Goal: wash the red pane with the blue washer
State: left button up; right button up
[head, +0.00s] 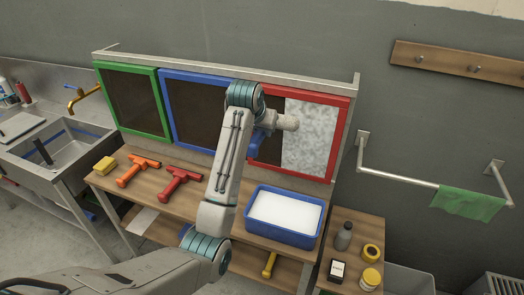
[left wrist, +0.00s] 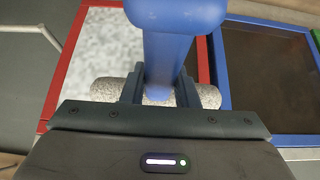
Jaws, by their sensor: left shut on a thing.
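The red pane (head: 342,130) is the rightmost of three framed panes on the back stand. Its right part is covered with mottled whitish wet film, while a strip on its left is dark. My left gripper (left wrist: 159,92) is shut on the blue handle of the blue washer (left wrist: 172,40). In the head view the washer (head: 258,138) is in front of the red pane's left part, with its grey fuzzy sleeve (head: 285,122) over the pane. My arm hides part of the blue pane. I cannot tell whether the sleeve touches the glass. My right gripper is not in view.
A blue tub (head: 285,215) of white suds stands on the bench below. An orange tool (head: 138,170), a red tool (head: 180,182) and a yellow sponge (head: 105,165) lie left. A green pane (head: 133,102) and blue pane (head: 195,110) stand beside.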

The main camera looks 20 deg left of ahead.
pick_arm(q)
jog(key=shift+s+a+r, duration=0.15)
jog(key=shift+r, duration=0.75)
jog(key=shift+w+r, duration=0.1)
jog(key=shift+w, duration=0.15)
jog(key=w, duration=0.3)
jog(key=shift+w, duration=0.95)
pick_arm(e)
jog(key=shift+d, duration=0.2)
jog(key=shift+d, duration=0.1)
